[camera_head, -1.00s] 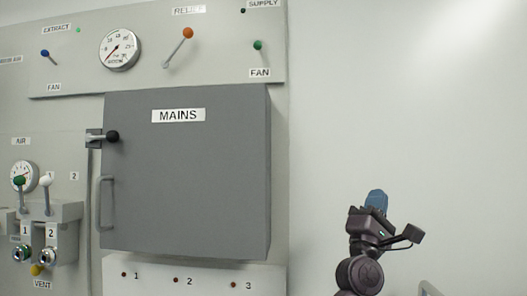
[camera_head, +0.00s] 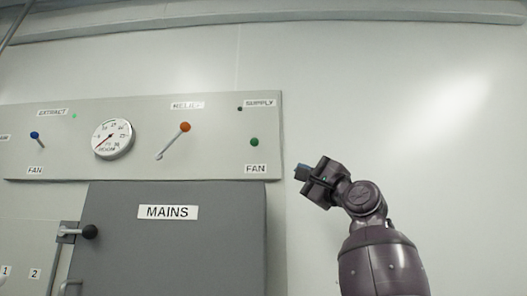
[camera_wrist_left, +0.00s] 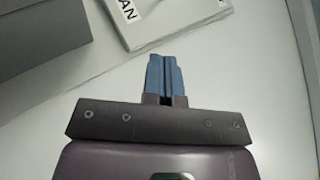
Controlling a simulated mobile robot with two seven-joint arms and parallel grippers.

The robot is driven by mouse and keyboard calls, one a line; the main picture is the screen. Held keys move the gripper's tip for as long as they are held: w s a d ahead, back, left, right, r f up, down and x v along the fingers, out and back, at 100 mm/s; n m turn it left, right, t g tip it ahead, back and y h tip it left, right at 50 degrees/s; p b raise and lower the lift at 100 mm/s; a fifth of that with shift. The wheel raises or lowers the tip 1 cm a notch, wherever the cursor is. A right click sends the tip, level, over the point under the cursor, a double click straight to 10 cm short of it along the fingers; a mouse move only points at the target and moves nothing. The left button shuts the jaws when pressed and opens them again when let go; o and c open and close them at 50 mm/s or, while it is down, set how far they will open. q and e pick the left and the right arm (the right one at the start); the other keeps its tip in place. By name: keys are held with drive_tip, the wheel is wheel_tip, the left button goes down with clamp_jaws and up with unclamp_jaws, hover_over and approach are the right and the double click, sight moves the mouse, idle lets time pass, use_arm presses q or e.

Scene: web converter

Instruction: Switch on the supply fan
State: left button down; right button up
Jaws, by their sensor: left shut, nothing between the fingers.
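The supply fan switch is a lever with a green knob (camera_head: 254,142), at the right end of the upper panel. It sits between a SUPPLY label (camera_head: 260,103) and a FAN label (camera_head: 255,169). Its stem is not clearly visible now. The small supply lamp (camera_head: 240,109) beside the SUPPLY label is dark. In the left wrist view the fingers (camera_wrist_left: 164,75) are shut and empty, with part of the FAN label (camera_wrist_left: 128,10) ahead. The knob is outside that view. My right gripper is not in view.
Left along the panel are an orange-knobbed relief lever (camera_head: 185,127), a gauge (camera_head: 113,139) and a blue-knobbed extract fan lever (camera_head: 35,135) with a green lamp (camera_head: 74,116). The grey MAINS box (camera_head: 170,245) juts out below. The wall to the right is bare.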

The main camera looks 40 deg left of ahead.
sight(255, 143)
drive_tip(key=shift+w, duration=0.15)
